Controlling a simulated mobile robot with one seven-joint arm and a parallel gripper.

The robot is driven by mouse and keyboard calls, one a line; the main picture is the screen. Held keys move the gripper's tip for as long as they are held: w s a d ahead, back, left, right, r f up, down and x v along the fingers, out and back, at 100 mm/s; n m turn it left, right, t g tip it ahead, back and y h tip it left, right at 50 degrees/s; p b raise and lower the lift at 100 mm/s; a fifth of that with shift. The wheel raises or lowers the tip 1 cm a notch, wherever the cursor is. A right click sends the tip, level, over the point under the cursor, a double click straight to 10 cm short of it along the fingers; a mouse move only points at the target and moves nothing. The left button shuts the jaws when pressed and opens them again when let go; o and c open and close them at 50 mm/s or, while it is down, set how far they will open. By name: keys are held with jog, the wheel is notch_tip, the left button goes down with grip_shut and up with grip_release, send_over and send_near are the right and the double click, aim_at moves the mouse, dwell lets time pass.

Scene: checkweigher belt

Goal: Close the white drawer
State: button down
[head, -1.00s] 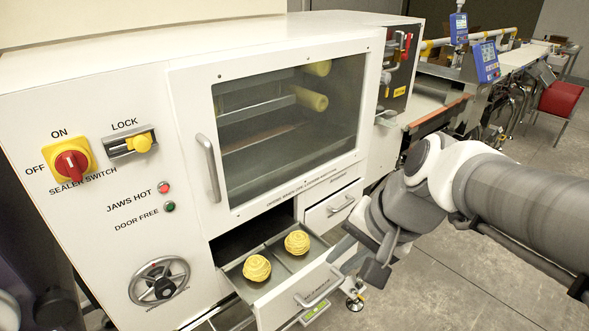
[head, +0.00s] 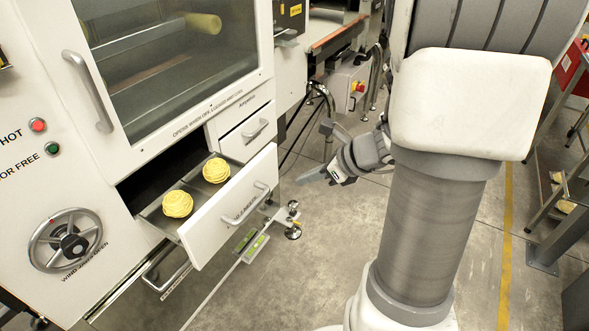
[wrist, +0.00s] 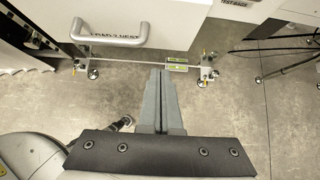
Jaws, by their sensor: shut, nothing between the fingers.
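The white drawer (head: 232,212) stands pulled out from the lower part of the white machine, with a grey bar handle on its front. Two yellow round coiled pieces (head: 177,204) and (head: 216,170) sit in its grey tray. My gripper (head: 305,177) is to the right of the drawer front, apart from it, with its fingers shut and empty. In the wrist view the shut fingers (wrist: 162,95) point toward the drawer's underside edge, and the handle (wrist: 110,38) shows at upper left with the label beneath it. The fingers touch nothing there.
A glass-windowed door (head: 170,60) with a handle is above. A handwheel (head: 65,240) is at left. Machine feet (head: 293,230) stand on the floor near the drawer. Open floor lies in front.

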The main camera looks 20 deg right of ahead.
jog(key=shift+w+a+f+b, duration=0.45)
jog(key=shift+w+a+f, duration=0.5)
jog(key=shift+w, duration=0.35)
jog(key=shift+w+a+f+b, duration=0.45)
jog(key=shift+w+a+f, duration=0.45)
jog(key=shift+w, duration=0.35)
jog(key=shift+w+a+f+b, duration=0.45)
jog(key=shift+w+a+f, duration=0.45)
jog(key=shift+w, duration=0.4)
jog(key=shift+a, duration=0.1)
jog(key=p, duration=0.6)
send_over(210, 167)
jog(key=shift+r, duration=0.2)
jog(key=shift+w+a+r, duration=0.1)
